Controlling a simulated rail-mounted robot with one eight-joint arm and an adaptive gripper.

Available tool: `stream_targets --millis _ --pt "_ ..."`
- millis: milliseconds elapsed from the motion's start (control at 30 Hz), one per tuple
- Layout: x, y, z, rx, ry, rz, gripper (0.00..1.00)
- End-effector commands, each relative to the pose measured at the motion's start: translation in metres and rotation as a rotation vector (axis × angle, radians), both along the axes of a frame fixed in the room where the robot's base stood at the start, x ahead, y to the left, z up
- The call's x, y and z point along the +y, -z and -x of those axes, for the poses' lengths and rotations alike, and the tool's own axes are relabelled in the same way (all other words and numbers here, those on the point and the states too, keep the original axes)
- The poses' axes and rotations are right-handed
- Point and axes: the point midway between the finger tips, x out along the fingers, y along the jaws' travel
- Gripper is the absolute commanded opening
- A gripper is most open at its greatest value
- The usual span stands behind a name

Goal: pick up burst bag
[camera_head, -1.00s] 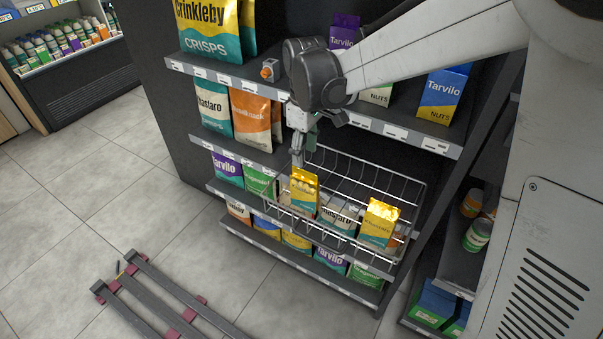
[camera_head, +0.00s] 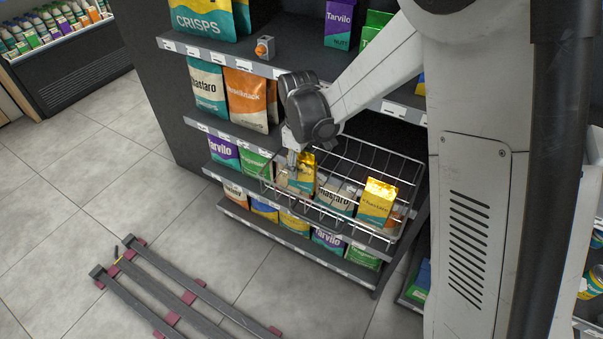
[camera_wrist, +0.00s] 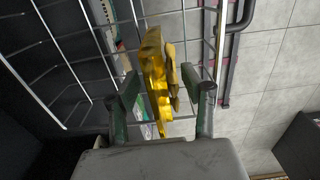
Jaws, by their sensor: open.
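A gold and teal bag (camera_head: 305,178) stands in the wire basket (camera_head: 345,231), below my gripper (camera_head: 292,157). In the wrist view, the gold top (camera_wrist: 154,75) of this bag looks crumpled and uneven, and lies between the fingers of my open gripper (camera_wrist: 167,88). There is a gap on both sides. A second gold and teal bag (camera_head: 376,204) stands at the basket's right end. I cannot clearly see a tear on either bag. The lower part of the nearer bag is hidden in the wrist view.
The basket's wires surround the bag closely. Shelves above hold crisps (camera_head: 204,22) and other bags. A small orange-topped device (camera_head: 264,48) sits on the upper shelf edge. A dark rack (camera_head: 150,290) lies on the open floor.

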Motion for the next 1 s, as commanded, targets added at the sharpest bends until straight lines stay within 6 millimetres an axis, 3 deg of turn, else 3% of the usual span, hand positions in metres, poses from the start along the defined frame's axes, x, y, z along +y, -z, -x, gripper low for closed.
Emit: stream_targets --millis 300,633,1000 --pt "-0.0001 0.0061 0.0002 0.000 0.000 0.000 0.43" --pt "-0.0002 0.0060 0.0001 0.000 0.000 0.000 0.03" --pt "-0.0002 0.0007 0.0001 0.000 0.000 0.000 0.03"
